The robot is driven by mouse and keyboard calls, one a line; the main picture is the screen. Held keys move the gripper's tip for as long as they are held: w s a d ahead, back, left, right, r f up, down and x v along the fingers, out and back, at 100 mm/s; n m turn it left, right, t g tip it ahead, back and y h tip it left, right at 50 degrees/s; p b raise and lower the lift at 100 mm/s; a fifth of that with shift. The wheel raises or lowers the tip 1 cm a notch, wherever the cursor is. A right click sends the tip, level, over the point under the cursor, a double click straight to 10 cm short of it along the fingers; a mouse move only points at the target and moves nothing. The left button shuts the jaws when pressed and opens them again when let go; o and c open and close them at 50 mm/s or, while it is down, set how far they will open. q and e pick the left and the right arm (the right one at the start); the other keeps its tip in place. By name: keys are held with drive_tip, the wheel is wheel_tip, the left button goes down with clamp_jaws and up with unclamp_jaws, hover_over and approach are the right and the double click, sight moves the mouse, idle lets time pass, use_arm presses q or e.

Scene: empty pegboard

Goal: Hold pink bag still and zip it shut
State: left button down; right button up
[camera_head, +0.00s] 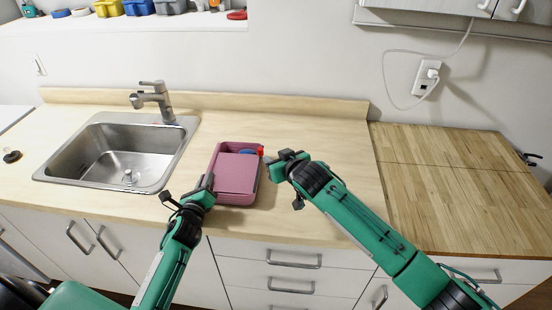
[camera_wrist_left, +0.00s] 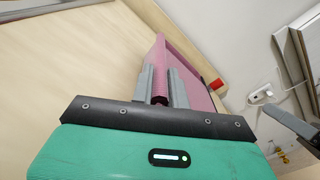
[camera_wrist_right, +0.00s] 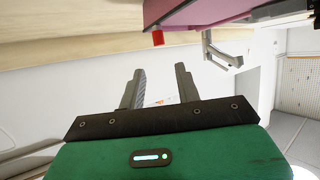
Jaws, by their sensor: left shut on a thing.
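The pink bag (camera_head: 234,174) lies on the wooden counter right of the sink, its lid panel lying within the raised rim. My left gripper (camera_head: 208,182) is at the bag's left front side. In the left wrist view its fingers (camera_wrist_left: 162,84) are shut on the pink bag's edge (camera_wrist_left: 163,60). A red zipper tab (camera_head: 260,151) sits at the bag's right back corner. My right gripper (camera_head: 271,161) is just right of that tab. In the right wrist view its fingers (camera_wrist_right: 160,80) are apart and empty, and the red tab (camera_wrist_right: 158,39) shows beyond them.
Something blue (camera_head: 248,152) shows at the bag's back right, partly hidden. The sink (camera_head: 115,155) with a faucet (camera_head: 154,98) is to the left. The counter (camera_head: 330,135) right of my right gripper is clear. A wall outlet with a cord (camera_head: 427,78) is behind.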

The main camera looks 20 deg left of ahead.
drive_tip(key=shift+n, duration=0.5)
clamp_jaws()
drive_tip(key=n+y, duration=0.1)
drive_tip(key=n, duration=3.4)
approach(262, 154)
drive_tip(key=shift+t, duration=0.3)
drive_tip(key=x, duration=0.4)
drive_tip(key=shift+s+a+f, duration=0.15)
drive_tip(key=shift+s+f, duration=0.1)
drive_tip(key=shift+f, duration=0.1)
drive_tip(key=shift+w+a, duration=0.75)
drive_tip(key=shift+a, duration=0.05)
